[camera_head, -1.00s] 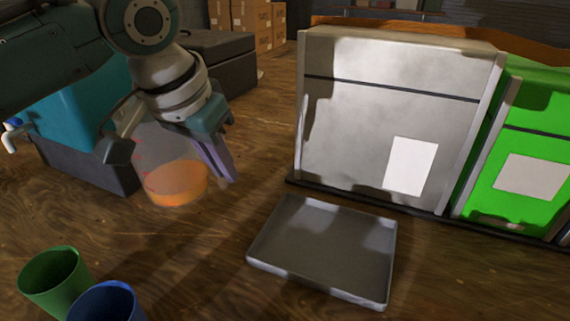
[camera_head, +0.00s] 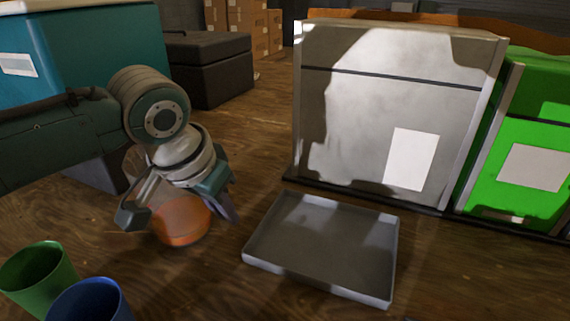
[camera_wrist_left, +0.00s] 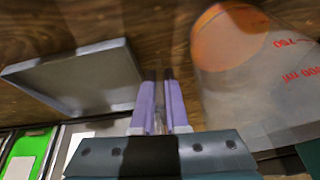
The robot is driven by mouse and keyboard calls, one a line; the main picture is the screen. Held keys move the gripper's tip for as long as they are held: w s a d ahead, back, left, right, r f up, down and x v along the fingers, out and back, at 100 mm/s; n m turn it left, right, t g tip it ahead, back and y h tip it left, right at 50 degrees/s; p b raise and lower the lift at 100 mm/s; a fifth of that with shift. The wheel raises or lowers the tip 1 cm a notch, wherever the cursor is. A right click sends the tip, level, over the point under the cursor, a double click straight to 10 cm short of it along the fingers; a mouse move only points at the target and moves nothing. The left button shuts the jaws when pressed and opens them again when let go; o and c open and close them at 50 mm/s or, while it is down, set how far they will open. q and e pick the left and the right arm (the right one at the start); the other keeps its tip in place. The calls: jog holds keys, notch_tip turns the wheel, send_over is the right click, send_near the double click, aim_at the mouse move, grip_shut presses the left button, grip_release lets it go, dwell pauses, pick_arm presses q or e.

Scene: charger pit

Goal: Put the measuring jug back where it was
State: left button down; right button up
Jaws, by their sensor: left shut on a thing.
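The measuring jug (camera_head: 181,222) is clear with orange contents in its bottom. It hangs from my left gripper (camera_head: 230,208), in front of the grey bin and left of the tray; I cannot tell whether its base touches the floor. In the left wrist view the jug (camera_wrist_left: 245,75) is at the right, with red volume marks, and the purple fingers of my left gripper (camera_wrist_left: 159,78) are close together on a thin part beside it, probably its handle. That grip is partly hidden. My right gripper is in neither view.
A grey shallow tray (camera_head: 325,245) lies before a grey bin (camera_head: 350,130), with a green bin (camera_head: 530,150) at right. A green cup (camera_head: 38,280) and a blue cup (camera_head: 90,303) stand front left. Behind are a teal box (camera_head: 110,50) and a dark box (camera_head: 210,70).

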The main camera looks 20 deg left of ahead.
pick_arm(q)
jog(key=c, duration=0.9)
grip_release()
jog(key=shift+f, duration=0.1)
jog(key=p+v, duration=0.5)
jog(key=v, duration=0.7)
jog(key=shift+m+g+h, duration=0.3)
jog(key=shift+m+h, duration=0.2)
jog(key=shift+h, duration=0.1)
jog(key=s+d+f, duration=0.1)
jog(key=s, duration=0.4)
jog(key=s+d+f, duration=0.1)
jog(key=s+d, duration=0.1)
jog(key=s, duration=0.2)
jog(key=s+d+f, duration=0.2)
jog(key=s, duration=0.3)
jog(key=shift+s+d, duration=0.1)
jog(key=shift+s, duration=0.2)
jog(key=shift+n+y, duration=0.4)
jog(key=shift+y, duration=0.2)
jog(key=s+a, duration=0.1)
jog(key=s, duration=0.1)
jog(key=s+a, duration=0.2)
jog(key=s, duration=0.1)
jog(key=shift+s+r, duration=0.1)
jog(key=shift+s, duration=0.2)
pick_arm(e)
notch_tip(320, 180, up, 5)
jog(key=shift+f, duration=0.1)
